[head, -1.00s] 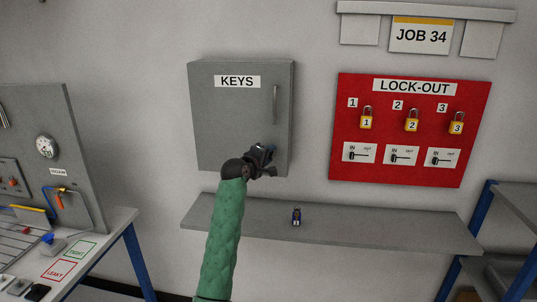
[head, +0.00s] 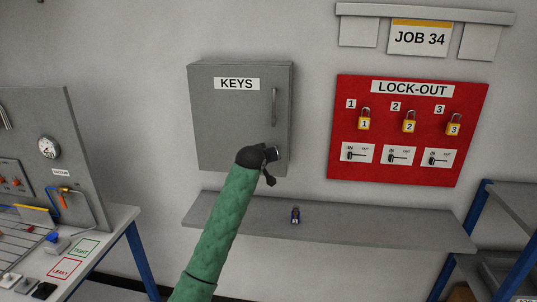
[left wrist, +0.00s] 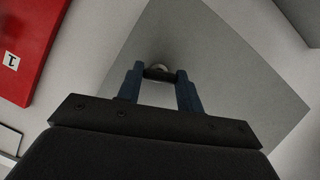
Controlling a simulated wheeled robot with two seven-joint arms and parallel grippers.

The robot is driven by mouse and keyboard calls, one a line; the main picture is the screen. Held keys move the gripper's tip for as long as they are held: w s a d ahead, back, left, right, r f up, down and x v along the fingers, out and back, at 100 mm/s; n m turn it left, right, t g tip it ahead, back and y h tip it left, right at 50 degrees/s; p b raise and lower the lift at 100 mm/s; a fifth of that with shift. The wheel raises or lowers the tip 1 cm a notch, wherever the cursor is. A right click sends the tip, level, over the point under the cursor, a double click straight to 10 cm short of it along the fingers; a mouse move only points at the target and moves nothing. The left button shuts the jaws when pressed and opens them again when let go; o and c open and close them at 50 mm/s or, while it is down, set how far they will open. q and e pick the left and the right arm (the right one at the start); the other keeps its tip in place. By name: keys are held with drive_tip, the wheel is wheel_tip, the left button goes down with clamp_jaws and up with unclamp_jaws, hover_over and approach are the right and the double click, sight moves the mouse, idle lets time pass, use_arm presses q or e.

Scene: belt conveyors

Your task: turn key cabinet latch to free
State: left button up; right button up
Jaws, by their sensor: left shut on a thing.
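The grey key cabinet (head: 225,120), labelled KEYS, hangs on the wall with its door closed. My left gripper (head: 273,154) is at the lower right of the door. The left wrist view shows its two blue fingers (left wrist: 160,79) on either side of a dark latch bar (left wrist: 159,74), shut on it. A pale round base shows behind the bar. The latch is mostly hidden by my gripper in the head view, and its exact angle is hard to tell there. My right gripper is out of view.
A vertical door handle (head: 275,107) is above my gripper. The red LOCK-OUT board (head: 410,175) is to the right. A workbench (head: 110,222) stands at left.

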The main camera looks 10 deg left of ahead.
use_arm(q)
drive_tip(key=shift+d+m+y, duration=0.1)
drive_tip(key=shift+m+y, duration=1)
drive_tip(key=shift+m, duration=0.3)
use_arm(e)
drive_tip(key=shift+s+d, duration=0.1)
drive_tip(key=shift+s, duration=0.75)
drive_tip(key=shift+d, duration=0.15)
use_arm(q)
drive_tip(key=o, duration=1)
drive_tip(key=b+v, duration=0.3)
drive_tip(key=v, duration=0.4)
drive_tip(key=shift+s+r, duration=0.1)
drive_tip(key=shift+s, duration=0.2)
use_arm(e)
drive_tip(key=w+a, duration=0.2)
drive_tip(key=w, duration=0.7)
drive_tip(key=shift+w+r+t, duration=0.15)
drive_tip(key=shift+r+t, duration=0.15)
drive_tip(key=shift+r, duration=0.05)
